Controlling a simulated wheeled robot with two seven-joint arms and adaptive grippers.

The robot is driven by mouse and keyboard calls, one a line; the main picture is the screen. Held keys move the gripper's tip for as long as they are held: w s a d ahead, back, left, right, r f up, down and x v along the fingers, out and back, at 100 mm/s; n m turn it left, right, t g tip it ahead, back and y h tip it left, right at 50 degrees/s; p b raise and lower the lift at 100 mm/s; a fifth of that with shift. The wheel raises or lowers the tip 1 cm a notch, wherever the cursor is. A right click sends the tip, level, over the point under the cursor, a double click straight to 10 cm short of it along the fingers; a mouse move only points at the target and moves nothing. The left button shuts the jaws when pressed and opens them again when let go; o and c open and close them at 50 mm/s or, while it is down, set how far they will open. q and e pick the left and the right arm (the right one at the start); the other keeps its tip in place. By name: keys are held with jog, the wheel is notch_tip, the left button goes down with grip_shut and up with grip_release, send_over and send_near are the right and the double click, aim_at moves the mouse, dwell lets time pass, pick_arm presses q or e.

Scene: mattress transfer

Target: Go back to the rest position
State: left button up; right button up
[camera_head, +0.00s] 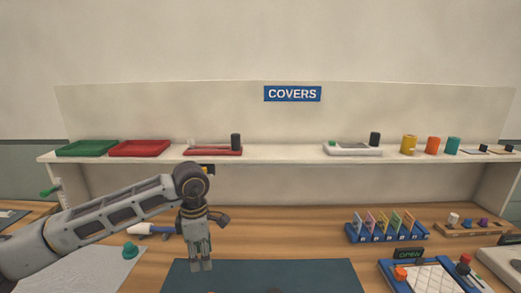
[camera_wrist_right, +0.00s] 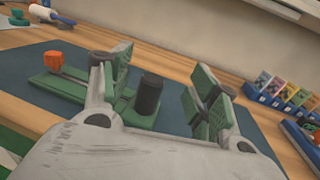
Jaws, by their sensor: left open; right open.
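My left gripper (camera_head: 201,262) hangs pointing down at the lower middle-left in the head view, over the near table at the dark mat's left edge. It is open, with nothing visible in it. My right gripper (camera_wrist_right: 158,80) shows in the right wrist view with its two green-padded fingers spread apart. A black upright cylinder (camera_wrist_right: 149,95) on a green flat piece (camera_wrist_right: 75,90) shows between and beyond the fingers, and no finger visibly grips it. An orange knob (camera_wrist_right: 53,61) stands at the green piece's left end. The right gripper is not visible in the head view.
A dark blue mat (camera_head: 300,277) lies on the wooden table. The shelf (camera_head: 280,156) behind holds green (camera_head: 87,148) and red (camera_head: 140,148) trays and cylinders. A blue slotted rack (camera_head: 387,232) and a lit OPEN device (camera_head: 409,254) stand at right. Bare wood lies behind the mat.

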jog(key=shift+r+p, duration=1.5)
jog(key=shift+r, duration=0.35)
jog(key=shift+r+p, duration=0.4)
jog(key=shift+r, duration=0.05)
